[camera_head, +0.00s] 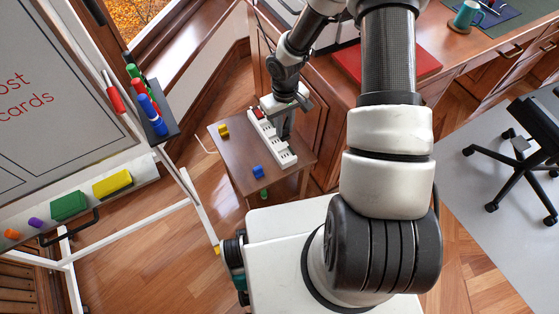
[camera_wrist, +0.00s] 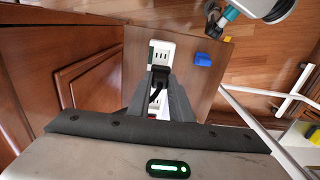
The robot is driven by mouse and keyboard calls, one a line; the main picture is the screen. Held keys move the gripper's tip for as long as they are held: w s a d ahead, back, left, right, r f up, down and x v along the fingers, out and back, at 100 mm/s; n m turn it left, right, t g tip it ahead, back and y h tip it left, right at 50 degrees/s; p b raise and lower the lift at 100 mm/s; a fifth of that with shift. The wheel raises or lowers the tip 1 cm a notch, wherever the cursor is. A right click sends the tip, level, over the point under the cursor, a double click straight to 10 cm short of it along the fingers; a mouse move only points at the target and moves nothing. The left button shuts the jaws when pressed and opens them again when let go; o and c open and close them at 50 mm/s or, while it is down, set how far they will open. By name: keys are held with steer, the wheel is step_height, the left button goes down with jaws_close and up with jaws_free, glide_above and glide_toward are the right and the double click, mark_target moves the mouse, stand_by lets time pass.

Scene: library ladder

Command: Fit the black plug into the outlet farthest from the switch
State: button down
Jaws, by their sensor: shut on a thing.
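A white power strip (camera_head: 283,153) lies on a small brown side table (camera_head: 228,148). Its red switch (camera_head: 258,113) is at the far end in the head view. My gripper (camera_head: 286,134) is over the strip, fingers pointing down. In the wrist view, my gripper (camera_wrist: 158,72) is shut on the black plug (camera_wrist: 156,92), which shows between the fingers. The strip also shows in the wrist view (camera_wrist: 160,46), with an uncovered outlet beyond the fingertips. The fingers hide the plug's tip, so I cannot tell whether it touches the strip.
A blue plug (camera_head: 258,171) and a yellow plug (camera_head: 223,130) lie on the side table beside the strip. A green object (camera_head: 264,193) is near the table's front edge. A wooden desk (camera_head: 455,50) stands to the right, a whiteboard (camera_head: 60,70) to the left.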

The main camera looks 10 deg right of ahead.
steer(key=shift+s+d, duration=0.15)
steer(key=shift+s, duration=0.15)
steer(key=shift+s+f, duration=0.2)
step_height(320, 180, down, 10)
steer(key=b, duration=0.2)
steer(key=shift+r+b, duration=0.2)
steer(key=shift+b, duration=0.2)
steer(key=shift+f, duration=0.2)
steer(key=c, duration=1.6)
jaws_free()
